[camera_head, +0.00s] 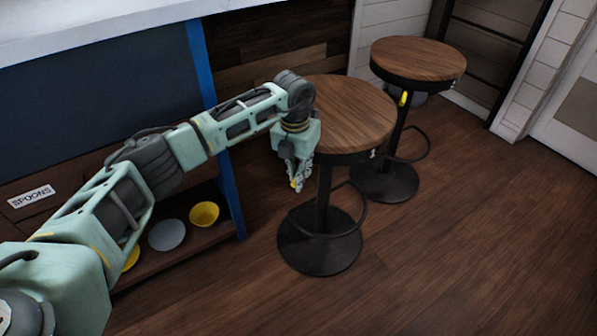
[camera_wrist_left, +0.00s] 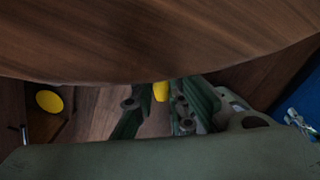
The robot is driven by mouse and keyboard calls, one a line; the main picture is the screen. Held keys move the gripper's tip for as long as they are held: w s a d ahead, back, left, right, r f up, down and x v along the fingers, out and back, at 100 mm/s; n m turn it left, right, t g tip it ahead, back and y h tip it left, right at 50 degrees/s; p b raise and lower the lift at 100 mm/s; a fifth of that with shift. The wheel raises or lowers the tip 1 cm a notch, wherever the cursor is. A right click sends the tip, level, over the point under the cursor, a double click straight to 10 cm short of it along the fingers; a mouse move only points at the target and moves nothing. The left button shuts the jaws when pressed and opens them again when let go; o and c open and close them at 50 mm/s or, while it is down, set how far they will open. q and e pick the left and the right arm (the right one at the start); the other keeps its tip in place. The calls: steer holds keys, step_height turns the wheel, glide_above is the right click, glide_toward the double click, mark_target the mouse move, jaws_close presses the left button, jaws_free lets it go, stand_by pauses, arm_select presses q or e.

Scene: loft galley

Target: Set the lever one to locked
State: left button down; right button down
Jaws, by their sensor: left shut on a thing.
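The near stool (camera_head: 343,112) has a round wooden seat and a dark post and base. My left gripper (camera_head: 297,180) points down beside the seat's left edge, left of the post. Its fingers are shut on a small yellow lever end (camera_head: 293,185), mostly hidden by them. In the left wrist view the yellow lever (camera_wrist_left: 161,91) shows between the fingers of my left gripper (camera_wrist_left: 160,112), below the wooden seat (camera_wrist_left: 150,40). The rest of the lever is hidden. The far stool (camera_head: 418,58) has a yellow lever (camera_head: 404,98) under its seat, apart from my gripper.
A counter (camera_head: 110,25) with a blue upright (camera_head: 229,190) stands at left. A yellow bowl (camera_head: 204,213) and a grey dish (camera_head: 167,234) sit on its low shelf, below a "SPOONS" label (camera_head: 32,196). The wooden floor (camera_head: 450,260) is clear at front right.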

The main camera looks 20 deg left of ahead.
arm_select(q)
steer(key=shift+w+r, duration=0.1)
steer(key=shift+r, duration=0.1)
steer(key=c, duration=1.8)
jaws_free()
steer(key=shift+o, duration=0.4)
steer(key=shift+f, duration=0.1)
step_height(320, 180, up, 12)
steer(key=shift+s+a, duration=0.25)
